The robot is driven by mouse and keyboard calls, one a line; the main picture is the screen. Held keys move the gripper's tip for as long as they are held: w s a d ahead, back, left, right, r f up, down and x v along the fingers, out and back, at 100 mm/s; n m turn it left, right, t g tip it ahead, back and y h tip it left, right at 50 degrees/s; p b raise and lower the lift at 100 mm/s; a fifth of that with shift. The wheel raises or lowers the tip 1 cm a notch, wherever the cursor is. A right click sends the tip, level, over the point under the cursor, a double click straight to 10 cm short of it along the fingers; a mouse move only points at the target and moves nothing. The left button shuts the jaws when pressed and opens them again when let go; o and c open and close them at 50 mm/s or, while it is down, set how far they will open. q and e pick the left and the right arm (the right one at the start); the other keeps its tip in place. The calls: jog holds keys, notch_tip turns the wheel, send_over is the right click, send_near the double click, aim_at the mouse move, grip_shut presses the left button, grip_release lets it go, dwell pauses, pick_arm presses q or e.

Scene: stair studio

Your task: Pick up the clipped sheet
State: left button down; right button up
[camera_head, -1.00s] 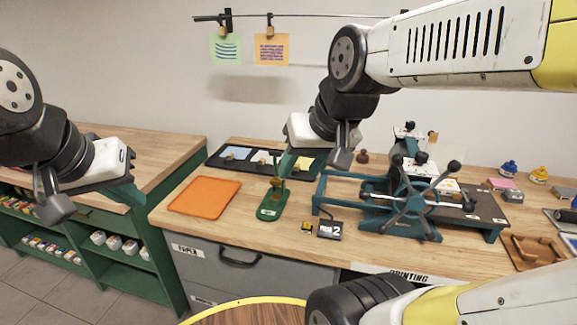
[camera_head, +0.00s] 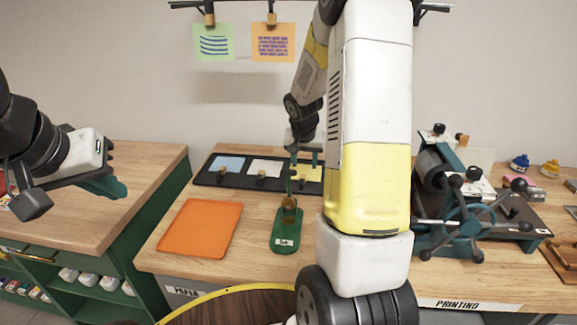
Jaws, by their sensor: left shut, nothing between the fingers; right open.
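Three small sheets lie on a black tray (camera_head: 207,178) at the back of the bench: a blue sheet (camera_head: 228,163), a white sheet (camera_head: 266,167) and a yellow sheet (camera_head: 312,175). Small clip-like pieces sit at the front of the blue and white sheets. A green sheet (camera_head: 213,45) and an orange sheet (camera_head: 273,47) hang by clips from a rail on the wall. My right gripper (camera_head: 303,170) is open, pointing down over the yellow sheet and partly hiding it; I cannot tell whether it touches. My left gripper (camera_head: 106,187) is shut and empty, left of the bench.
An orange mat (camera_head: 200,228) and a green stand with a brass-coloured part (camera_head: 286,235) lie in front of the tray. A teal press (camera_head: 460,220) stands at right. My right arm hides the bench between stand and press.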

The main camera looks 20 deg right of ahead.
aim_at(303, 176)
jog(key=x, duration=0.8)
jog(key=shift+w+a+f, duration=0.15)
jog(key=shift+w, duration=0.1)
grip_shut()
